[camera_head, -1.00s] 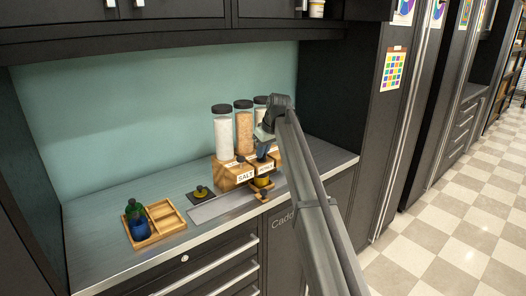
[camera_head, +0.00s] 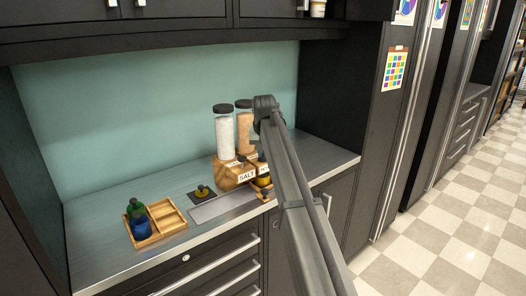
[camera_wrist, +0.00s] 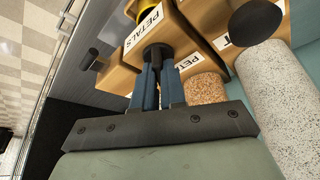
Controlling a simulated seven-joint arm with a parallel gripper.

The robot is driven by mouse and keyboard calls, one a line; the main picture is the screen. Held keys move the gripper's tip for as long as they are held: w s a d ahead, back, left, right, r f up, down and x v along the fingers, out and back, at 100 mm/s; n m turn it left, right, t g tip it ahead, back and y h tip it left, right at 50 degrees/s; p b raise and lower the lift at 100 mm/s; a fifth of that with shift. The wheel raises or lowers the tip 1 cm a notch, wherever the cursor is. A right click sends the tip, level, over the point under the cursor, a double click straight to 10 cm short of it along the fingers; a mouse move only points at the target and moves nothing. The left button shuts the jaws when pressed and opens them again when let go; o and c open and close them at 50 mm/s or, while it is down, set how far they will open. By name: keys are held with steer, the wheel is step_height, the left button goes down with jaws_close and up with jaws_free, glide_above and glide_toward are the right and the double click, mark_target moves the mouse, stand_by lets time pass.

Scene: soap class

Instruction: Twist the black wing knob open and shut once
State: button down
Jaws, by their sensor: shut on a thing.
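In the wrist view, my gripper (camera_wrist: 159,66) has its two blue-grey fingers close together on the black wing knob (camera_wrist: 157,50). The knob is on the front of a wooden dispenser block labelled PETALS (camera_wrist: 120,75), and the fingers hide part of it. How far the knob is turned cannot be told. In the head view, my arm covers the gripper and most of this knob. The wooden dispenser stand (camera_head: 226,173) carries tall clear jars with black lids. A jar of white grains (camera_head: 224,135) stands above the SALT label.
A wooden tray (camera_head: 172,222) with a green bottle (camera_head: 136,207) and a blue bottle (camera_head: 141,226) stands at left on the counter. A yellow cup (camera_head: 262,181) is under the stand.

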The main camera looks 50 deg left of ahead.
stand_by(0.4)
steer(key=c, duration=1.2)
jaws_free()
steer(key=v, duration=1.4)
steer(key=shift+a, duration=0.1)
